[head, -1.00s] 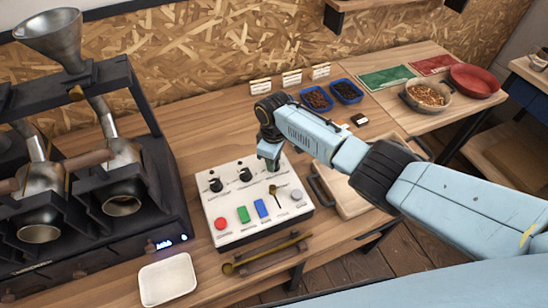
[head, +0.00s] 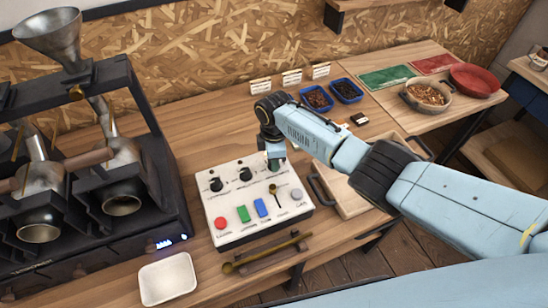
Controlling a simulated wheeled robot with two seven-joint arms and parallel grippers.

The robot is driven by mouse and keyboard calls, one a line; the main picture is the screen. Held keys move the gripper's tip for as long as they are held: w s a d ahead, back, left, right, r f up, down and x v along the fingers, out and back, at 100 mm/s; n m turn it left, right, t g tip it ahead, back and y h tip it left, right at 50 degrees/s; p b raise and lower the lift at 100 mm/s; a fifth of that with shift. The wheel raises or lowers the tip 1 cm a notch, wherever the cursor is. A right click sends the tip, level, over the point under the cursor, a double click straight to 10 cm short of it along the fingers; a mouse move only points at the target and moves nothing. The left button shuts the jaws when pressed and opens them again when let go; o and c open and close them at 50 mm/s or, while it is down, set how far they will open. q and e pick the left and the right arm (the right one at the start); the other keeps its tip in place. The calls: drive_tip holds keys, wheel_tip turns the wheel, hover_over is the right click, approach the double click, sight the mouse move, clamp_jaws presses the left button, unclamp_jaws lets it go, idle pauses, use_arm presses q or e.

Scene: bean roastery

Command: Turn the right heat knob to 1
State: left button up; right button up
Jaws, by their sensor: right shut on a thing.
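The white control panel (head: 232,236) lies on the wooden bench and carries a row of black knobs along its back. The left knob (head: 215,184) and the middle knob (head: 245,174) show clearly. My right gripper (head: 274,164) points down over the right end of that row, shut on the right heat knob. The gripper hides most of that knob, so its pointer and setting cannot be read. My left gripper is not in view.
The panel's front has a red button (head: 221,223), green and blue switches, a small brass lever (head: 275,192) and a grey button (head: 296,193). The dark roaster (head: 90,215) stands left. A white tray (head: 168,279) and brass scoop (head: 265,254) lie in front.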

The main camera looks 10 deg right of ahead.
idle(0.3)
drive_tip(key=o, duration=1)
drive_tip(key=shift+c, duration=0.2)
drive_tip(key=shift+r, duration=0.1)
wheel_tip(320, 180, up, 13)
drive_tip(key=p, duration=0.1)
drive_tip(key=shift+r+p, duration=0.15)
drive_tip(key=shift+p, duration=0.15)
